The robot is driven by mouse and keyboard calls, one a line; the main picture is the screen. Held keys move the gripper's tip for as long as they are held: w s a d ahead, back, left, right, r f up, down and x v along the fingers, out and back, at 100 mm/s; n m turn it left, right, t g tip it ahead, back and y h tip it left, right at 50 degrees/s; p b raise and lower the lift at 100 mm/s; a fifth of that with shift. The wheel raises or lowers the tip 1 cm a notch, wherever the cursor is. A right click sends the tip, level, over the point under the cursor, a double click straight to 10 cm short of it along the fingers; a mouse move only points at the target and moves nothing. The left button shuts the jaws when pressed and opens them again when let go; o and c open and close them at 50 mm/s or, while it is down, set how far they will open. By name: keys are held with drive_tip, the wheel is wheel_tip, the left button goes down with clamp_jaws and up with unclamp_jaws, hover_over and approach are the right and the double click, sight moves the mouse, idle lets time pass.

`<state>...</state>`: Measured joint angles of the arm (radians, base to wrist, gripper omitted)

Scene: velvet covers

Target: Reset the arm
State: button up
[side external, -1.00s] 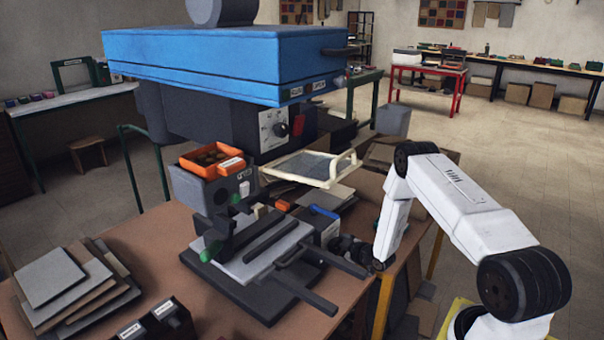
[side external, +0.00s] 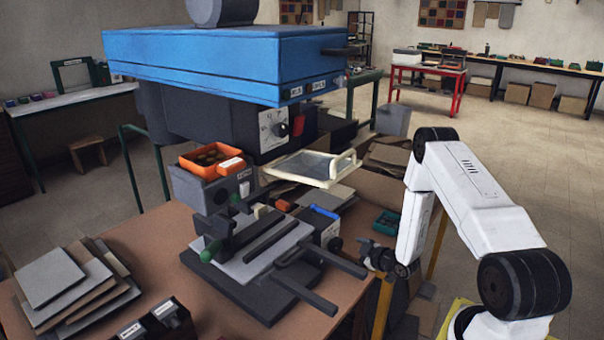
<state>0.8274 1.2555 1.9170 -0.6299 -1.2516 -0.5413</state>
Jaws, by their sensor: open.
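My gripper (side external: 368,254) is a dark tool at the end of my white arm. It hangs at the right edge of the brown worktable (side external: 140,265), beside the dark bars of the press fixture (side external: 255,265). It is open, and I see nothing held in it. The fingertips are small and dark here, so their exact gap is hard to make out. My forearm comes down steeply from the elbow at the right of the view.
A big blue-topped machine (side external: 220,60) overhangs the fixture. An orange bin (side external: 212,160) and a cream-framed tray (side external: 310,168) sit under it. Stacked boards (side external: 55,275) lie at the left. Open floor is at the right.

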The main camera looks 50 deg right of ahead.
drive_tip(key=shift+s, duration=0.1)
idle(0.3)
drive_tip(key=s+a+f+g+y, duration=0.1)
drive_tip(key=s+a+f+g, duration=0.2)
drive_tip(key=s+a+g, duration=0.3)
drive_tip(key=s+a+f+g+y, duration=0.2)
drive_tip(key=s+a+f+g, duration=0.1)
drive_tip(key=s+a+g, duration=0.3)
drive_tip(key=a+r+m, duration=0.1)
drive_tip(key=a+r, duration=0.4)
drive_tip(key=r, duration=0.4)
drive_tip(key=w+a+r+m, duration=0.1)
drive_tip(key=a+r, duration=0.4)
drive_tip(key=r, duration=0.3)
drive_tip(key=a+r+m, duration=0.1)
drive_tip(key=a+r, duration=0.4)
drive_tip(key=r, duration=0.4)
drive_tip(key=shift+w+a+r+m+t, duration=0.15)
drive_tip(key=shift+w+r+m+t, duration=0.2)
drive_tip(key=shift+m+t, duration=0.05)
drive_tip(key=shift+c, duration=0.2)
